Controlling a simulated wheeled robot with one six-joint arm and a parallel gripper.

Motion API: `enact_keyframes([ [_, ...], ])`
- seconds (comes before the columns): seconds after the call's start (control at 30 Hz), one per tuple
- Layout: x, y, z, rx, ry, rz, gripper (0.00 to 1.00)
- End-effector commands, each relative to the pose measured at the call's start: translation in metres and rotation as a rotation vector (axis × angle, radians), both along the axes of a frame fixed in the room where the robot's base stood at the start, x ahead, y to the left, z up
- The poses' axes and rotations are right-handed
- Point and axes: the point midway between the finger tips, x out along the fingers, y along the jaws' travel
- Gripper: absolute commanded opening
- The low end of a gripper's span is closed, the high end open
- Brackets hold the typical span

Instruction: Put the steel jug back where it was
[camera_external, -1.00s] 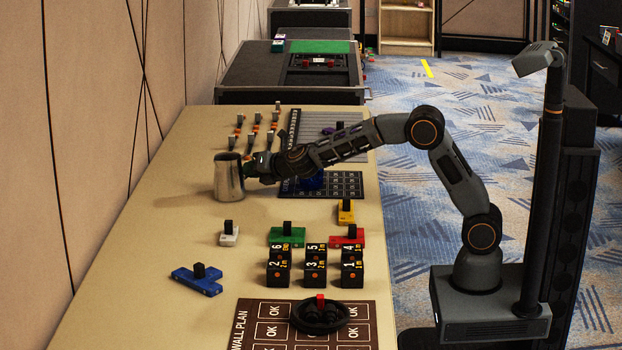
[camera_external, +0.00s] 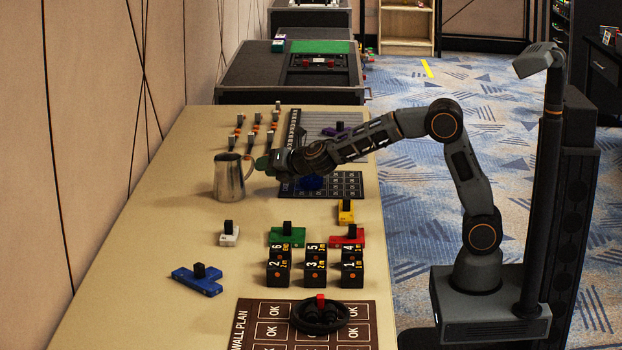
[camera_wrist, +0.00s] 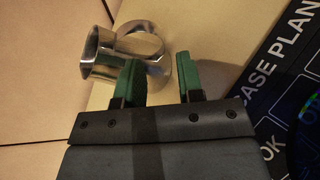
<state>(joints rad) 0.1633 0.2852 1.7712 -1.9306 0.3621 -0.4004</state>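The steel jug (camera_external: 229,178) stands upright on the tan table, towards its left side, with its handle facing right. It also shows in the wrist view (camera_wrist: 102,52), shiny and beyond my fingers at the upper left. My gripper (camera_external: 264,163) is just right of the jug, near handle height. In the wrist view my gripper (camera_wrist: 159,68) has its two green fingers spread with nothing held between them. The left finger overlaps the jug's outline there; I cannot tell whether it touches.
A dark plan board (camera_external: 343,185) with a blue piece (camera_external: 312,183) lies right of the jug. Green (camera_external: 287,238), white (camera_external: 229,236) and blue (camera_external: 197,281) handled blocks and black numbered cubes (camera_external: 315,268) stand nearer. Small connectors (camera_external: 256,130) stand behind. Table around the jug's left is clear.

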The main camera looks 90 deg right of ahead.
Motion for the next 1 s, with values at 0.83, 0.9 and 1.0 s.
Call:
enact_keyframes([
  [0.83,-0.052,0.030,0.020,-0.001,0.000,0.000,0.34],
  [0.9,-0.052,0.030,0.020,-0.001,0.000,0.000,0.34],
  [1.0,-0.052,0.030,0.020,-0.001,0.000,0.000,0.34],
])
